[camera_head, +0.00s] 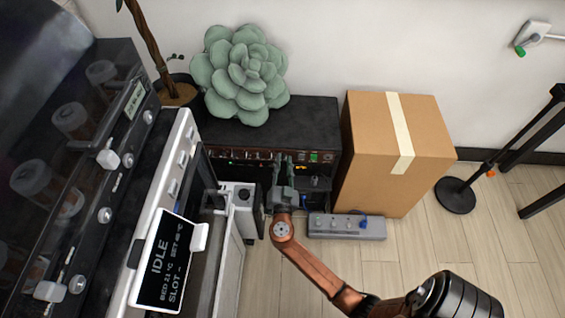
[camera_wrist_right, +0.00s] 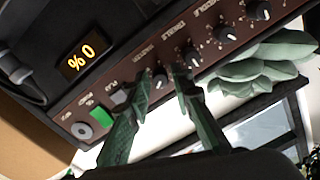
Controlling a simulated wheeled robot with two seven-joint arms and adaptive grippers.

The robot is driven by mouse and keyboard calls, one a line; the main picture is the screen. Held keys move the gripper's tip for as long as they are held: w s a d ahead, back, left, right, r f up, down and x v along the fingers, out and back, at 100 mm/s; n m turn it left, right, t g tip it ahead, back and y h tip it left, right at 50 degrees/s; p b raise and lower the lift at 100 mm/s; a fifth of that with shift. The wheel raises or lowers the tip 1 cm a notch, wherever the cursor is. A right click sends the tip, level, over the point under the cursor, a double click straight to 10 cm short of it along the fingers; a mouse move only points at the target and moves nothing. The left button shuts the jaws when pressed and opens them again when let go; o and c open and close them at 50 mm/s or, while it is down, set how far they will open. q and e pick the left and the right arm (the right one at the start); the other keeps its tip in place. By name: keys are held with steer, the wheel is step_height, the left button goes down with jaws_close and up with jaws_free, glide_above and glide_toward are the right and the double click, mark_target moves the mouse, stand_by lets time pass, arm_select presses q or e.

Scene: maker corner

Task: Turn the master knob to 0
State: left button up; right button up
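A black unit (camera_head: 315,115) with a dark red control panel stands against the wall. In the right wrist view its panel (camera_wrist_right: 120,75) is tilted and nearly upside down, with a row of black knobs. My right gripper (camera_head: 284,160) is at the panel's front. In the wrist view its fingers (camera_wrist_right: 162,84) are apart on either side of one knob (camera_wrist_right: 159,79), with a visible gap. My left gripper is not in view.
A succulent-shaped plush (camera_head: 245,75) rests on the unit. A cardboard box (camera_head: 370,150) stands close on the right. A grey power strip (camera_head: 347,227) lies on the floor. A white-framed machine with an IDLE screen (camera_head: 165,262) is at the left.

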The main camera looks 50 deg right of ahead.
jaws_close()
